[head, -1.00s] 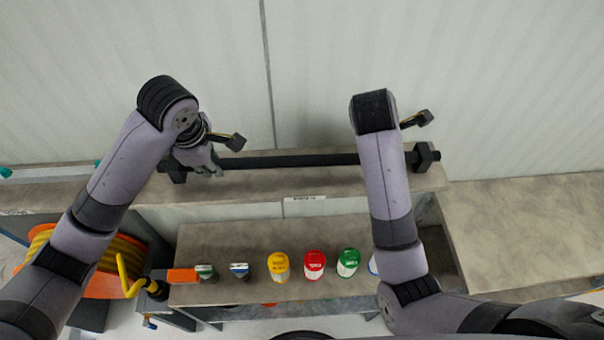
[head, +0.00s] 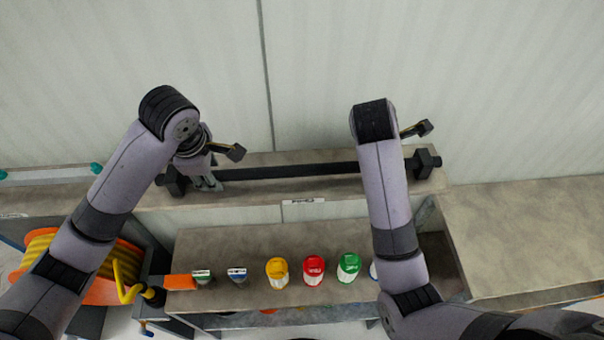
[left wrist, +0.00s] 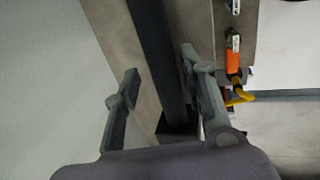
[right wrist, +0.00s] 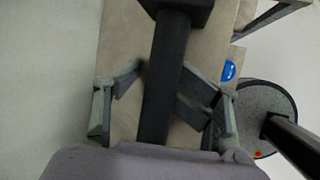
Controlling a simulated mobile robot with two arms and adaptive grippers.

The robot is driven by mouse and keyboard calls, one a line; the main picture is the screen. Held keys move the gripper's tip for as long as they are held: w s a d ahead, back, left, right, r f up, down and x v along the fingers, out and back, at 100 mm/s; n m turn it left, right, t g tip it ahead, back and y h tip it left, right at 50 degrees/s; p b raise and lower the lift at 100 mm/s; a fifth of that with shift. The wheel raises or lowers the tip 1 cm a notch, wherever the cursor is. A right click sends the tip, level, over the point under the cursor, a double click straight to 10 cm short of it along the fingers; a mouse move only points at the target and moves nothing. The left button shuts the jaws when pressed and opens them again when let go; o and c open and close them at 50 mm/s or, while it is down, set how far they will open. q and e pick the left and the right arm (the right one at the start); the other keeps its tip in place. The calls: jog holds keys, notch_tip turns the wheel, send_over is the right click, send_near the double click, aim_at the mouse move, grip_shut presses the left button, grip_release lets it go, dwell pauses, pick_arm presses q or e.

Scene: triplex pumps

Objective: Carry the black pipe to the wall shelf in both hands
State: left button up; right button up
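The black pipe (head: 290,170) lies lengthwise along the wall shelf (head: 255,194), with a thick black block at each end. My left gripper (head: 207,178) is at the pipe's left end. In the left wrist view its fingers (left wrist: 163,100) stand open on either side of the pipe (left wrist: 160,50), with gaps. My right gripper is hidden behind its arm in the head view. In the right wrist view its fingers (right wrist: 163,105) are open on either side of the pipe (right wrist: 165,75), near its right end block, with gaps.
Below the shelf, a bench (head: 210,242) holds a yellow can (head: 277,272), a red can (head: 314,270), a green can (head: 348,268) and small tools. An orange reel (head: 105,268) stands at lower left. A bare counter (head: 530,225) is at right. The wall is close behind the shelf.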

pick_arm(q)
jog(key=shift+w+f, duration=0.2)
jog(key=shift+w, duration=0.25)
jog(key=shift+a, duration=0.1)
jog(key=shift+r, duration=0.1)
jog(key=shift+v, duration=4)
jog(key=shift+s+a, duration=0.1)
